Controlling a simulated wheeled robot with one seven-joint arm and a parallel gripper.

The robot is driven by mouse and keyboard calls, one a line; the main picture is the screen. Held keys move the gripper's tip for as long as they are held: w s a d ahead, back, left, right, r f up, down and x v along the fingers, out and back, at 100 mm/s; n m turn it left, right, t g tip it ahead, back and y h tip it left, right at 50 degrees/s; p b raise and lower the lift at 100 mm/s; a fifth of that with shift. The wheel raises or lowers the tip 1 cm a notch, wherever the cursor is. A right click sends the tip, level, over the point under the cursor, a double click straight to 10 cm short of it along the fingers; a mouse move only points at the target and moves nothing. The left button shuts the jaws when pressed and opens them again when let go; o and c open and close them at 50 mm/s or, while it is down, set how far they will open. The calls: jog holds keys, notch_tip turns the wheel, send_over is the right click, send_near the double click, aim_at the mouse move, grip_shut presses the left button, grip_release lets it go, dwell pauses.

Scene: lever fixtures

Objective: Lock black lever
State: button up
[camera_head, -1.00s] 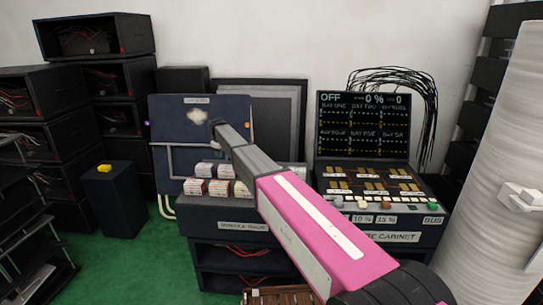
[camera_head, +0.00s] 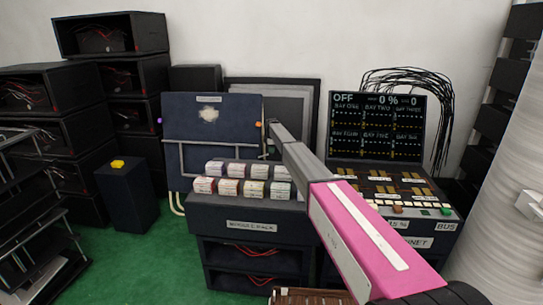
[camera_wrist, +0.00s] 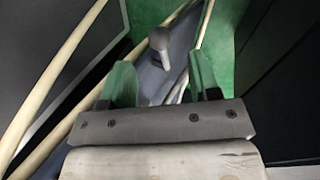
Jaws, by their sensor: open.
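In the wrist view, a dark grey lever with a round ball end (camera_wrist: 159,40) stands ahead of my gripper (camera_wrist: 161,72). It shows between the two green fingers, which are apart and hold nothing. I cannot tell whether the fingers are level with the lever or short of it. In the head view, the end of my arm is at the right edge of the upright navy panel (camera_head: 182,112). An orange knob (camera_head: 258,125) shows on that edge and a purple knob (camera_head: 160,120) on the left edge. The dark lever cannot be made out there.
Several small labelled blocks (camera_head: 243,171) sit on the dark cabinet (camera_head: 215,226) below the panel. A control console with a screen (camera_head: 376,127) stands to the right. Pale tubes (camera_wrist: 63,62) run beside the lever. A dark pedestal with a yellow piece (camera_head: 118,164) stands left.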

jog(key=x, duration=0.6)
jog(key=shift+a+f, duration=0.15)
jog(key=shift+f, duration=0.2)
grip_shut()
